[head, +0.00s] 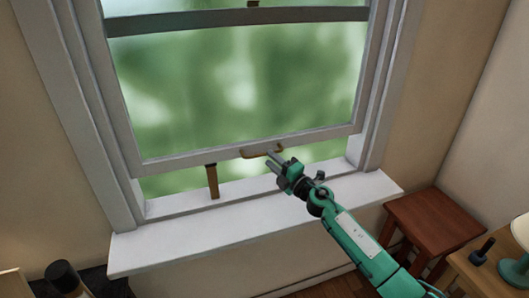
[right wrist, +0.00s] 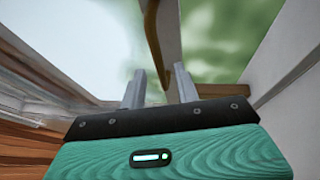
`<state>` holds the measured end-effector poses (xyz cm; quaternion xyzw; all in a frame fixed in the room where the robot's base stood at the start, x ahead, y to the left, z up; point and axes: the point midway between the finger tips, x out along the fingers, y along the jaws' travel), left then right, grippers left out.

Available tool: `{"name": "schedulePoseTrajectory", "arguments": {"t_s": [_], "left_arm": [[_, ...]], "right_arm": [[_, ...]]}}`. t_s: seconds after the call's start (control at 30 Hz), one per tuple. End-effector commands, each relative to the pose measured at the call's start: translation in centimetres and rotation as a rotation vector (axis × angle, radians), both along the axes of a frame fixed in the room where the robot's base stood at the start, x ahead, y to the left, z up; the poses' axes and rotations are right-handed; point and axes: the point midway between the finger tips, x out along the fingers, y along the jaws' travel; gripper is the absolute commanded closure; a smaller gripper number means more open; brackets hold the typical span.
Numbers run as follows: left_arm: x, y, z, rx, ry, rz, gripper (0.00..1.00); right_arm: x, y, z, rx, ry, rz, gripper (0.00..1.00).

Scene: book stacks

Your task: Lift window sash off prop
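The white window sash (head: 190,158) stands partly raised, with a gap above the sill (head: 240,215). A short wooden prop (head: 213,182) with a dark top stands upright on the sill, its top at the sash's bottom rail. A curved brass handle (head: 258,151) is on that rail, right of the prop. My right gripper (head: 276,160) is at the handle's right end. In the right wrist view its two fingers (right wrist: 160,80) are apart, and the handle (right wrist: 152,45) shows just beyond and between the tips. Whether they touch it is unclear. My left gripper is out of view.
A wooden stool (head: 435,218) stands at the right below the sill. A side table at the lower right holds a lamp (head: 515,268) and a small dark object (head: 482,252). A dark cylindrical thing (head: 64,277) is at the lower left. The sill is otherwise clear.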

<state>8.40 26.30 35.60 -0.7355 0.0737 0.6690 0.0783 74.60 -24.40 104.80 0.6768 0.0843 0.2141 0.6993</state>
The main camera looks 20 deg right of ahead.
Motion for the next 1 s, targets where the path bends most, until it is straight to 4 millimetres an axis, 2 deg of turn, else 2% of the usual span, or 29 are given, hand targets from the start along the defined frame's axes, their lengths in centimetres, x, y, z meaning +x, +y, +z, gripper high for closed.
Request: {"name": "schedulePoseTrajectory", "arguments": {"t_s": [0.1, 0.23, 0.63, 0.67, 0.8, 0.83, 1.0], "left_arm": [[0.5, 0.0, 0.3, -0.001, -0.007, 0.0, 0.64], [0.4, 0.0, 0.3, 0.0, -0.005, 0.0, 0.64], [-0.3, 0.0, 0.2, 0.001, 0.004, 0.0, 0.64], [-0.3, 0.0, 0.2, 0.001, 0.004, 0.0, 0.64], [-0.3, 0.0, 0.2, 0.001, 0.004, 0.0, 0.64], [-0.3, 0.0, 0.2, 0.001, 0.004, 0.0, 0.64], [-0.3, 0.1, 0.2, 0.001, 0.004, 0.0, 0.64]], "right_arm": [[1.8, 0.9, 0.5, 0.003, -0.001, 0.0, 0.68], [3.0, 1.4, 0.6, 0.001, 0.0, -0.001, 0.68], [3.8, 1.7, 0.7, 0.001, 0.0, -0.001, 0.68], [3.7, 1.7, 0.7, 0.001, 0.0, -0.001, 0.7], [3.7, 1.7, 0.7, 0.0, 0.0, -0.001, 0.98], [3.7, 1.7, 0.7, 0.0, 0.001, -0.001, 1.0], [3.7, 1.7, 0.7, 0.0, 0.001, 0.0, 1.0]]}}
